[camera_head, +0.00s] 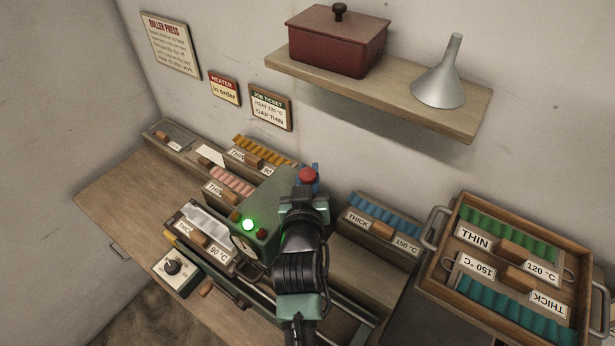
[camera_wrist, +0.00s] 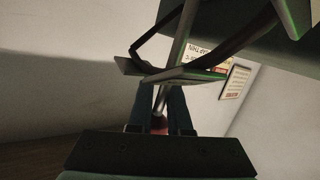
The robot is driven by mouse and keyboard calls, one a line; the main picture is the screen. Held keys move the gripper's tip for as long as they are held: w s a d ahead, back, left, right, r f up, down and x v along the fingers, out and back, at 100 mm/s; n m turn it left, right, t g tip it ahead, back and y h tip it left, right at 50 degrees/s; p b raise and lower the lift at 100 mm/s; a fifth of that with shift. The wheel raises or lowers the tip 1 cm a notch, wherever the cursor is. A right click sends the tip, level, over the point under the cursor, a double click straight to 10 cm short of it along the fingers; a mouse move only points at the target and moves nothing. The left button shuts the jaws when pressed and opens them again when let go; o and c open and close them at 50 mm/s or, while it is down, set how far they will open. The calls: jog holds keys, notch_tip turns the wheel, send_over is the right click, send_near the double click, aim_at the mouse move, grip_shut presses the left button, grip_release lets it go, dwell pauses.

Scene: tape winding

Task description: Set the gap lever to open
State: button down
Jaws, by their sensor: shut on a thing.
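The green roller press (camera_head: 272,200) stands on the bench in the middle of the head view, with a lit green lamp (camera_head: 248,225) on it. The gap lever shows as a red knob (camera_head: 307,175) at the press's far right side. My gripper (camera_head: 308,184) is there, its blue fingers on either side of the knob. In the wrist view my gripper (camera_wrist: 167,92) is shut on the lever's rod (camera_wrist: 182,40), which runs between the fingers, with a reddish end (camera_wrist: 158,129) near the palm. My wrist hides the lever's base in the head view, so its setting cannot be read.
A wooden shelf (camera_head: 450,121) above holds a dark red box (camera_head: 335,42) and a metal funnel (camera_head: 440,75). A tray (camera_head: 437,262) of green and teal strips is at right. A blue-strip rack (camera_head: 375,225) and other strip racks stand near the press.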

jog(key=shift+w+d+f, duration=0.15)
jog(key=shift+w, duration=0.15)
jog(key=shift+s+d+f, duration=0.1)
jog(key=shift+f, duration=0.25)
jog(key=c, duration=0.8)
grip_release()
jog(key=shift+w, duration=0.2)
jog(key=shift+r, duration=0.1)
jog(key=shift+s, duration=0.1)
jog(key=shift+s, duration=0.15)
jog(key=b+v, duration=0.4)
jog(key=v, duration=0.8)
jog(key=shift+s, duration=0.3)
